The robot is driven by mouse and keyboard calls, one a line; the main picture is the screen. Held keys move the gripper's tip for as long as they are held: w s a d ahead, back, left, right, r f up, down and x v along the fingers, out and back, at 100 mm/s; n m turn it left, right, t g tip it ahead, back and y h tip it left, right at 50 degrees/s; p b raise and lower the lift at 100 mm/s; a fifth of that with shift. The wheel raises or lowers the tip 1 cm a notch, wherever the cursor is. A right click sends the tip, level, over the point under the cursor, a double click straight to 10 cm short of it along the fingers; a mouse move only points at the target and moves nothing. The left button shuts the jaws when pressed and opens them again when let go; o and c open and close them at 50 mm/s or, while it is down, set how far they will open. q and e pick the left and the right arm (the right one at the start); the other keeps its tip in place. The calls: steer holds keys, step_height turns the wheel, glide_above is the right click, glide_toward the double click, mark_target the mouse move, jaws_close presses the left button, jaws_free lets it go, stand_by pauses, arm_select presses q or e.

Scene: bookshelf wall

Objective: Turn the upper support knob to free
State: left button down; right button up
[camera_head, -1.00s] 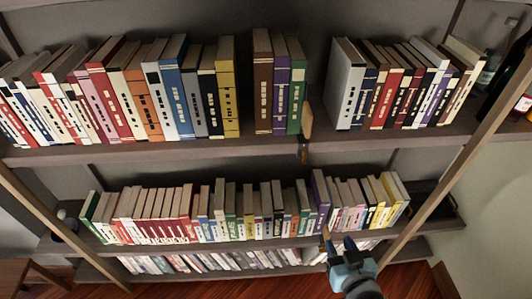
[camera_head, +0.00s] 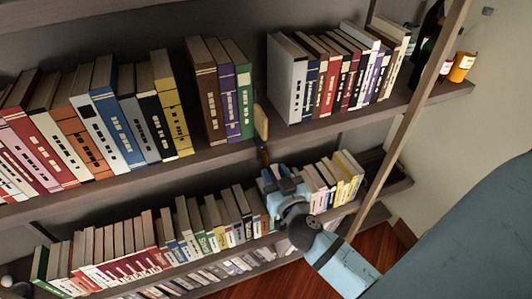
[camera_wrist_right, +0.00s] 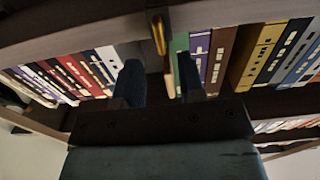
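The upper support knob (camera_head: 265,156) is a small brownish piece at the front edge of the upper shelf, below an upright tan wooden support plate (camera_head: 261,122). In the right wrist view a golden knob (camera_wrist_right: 158,35) hangs from the shelf edge, ahead of the fingers. My right gripper (camera_head: 278,178) is just below the knob in the head view, in front of the lower row of books. Its two fingers (camera_wrist_right: 160,82) are apart, with nothing between them. The knob looks slightly beyond the fingertips; I see no contact. My left gripper is not in view.
The upper shelf (camera_head: 220,158) holds books on both sides of the support plate, including a green book (camera_head: 243,98) close by. The lower shelf (camera_head: 205,262) is packed with books behind my right gripper. A slanted wooden post (camera_head: 405,125) and bottles (camera_head: 462,67) stand at right.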

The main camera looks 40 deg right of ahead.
mark_target(267, 160)
steer(key=p+x, duration=0.1)
steer(key=x, duration=0.4)
steer(key=shift+w, duration=0.25)
jaws_close()
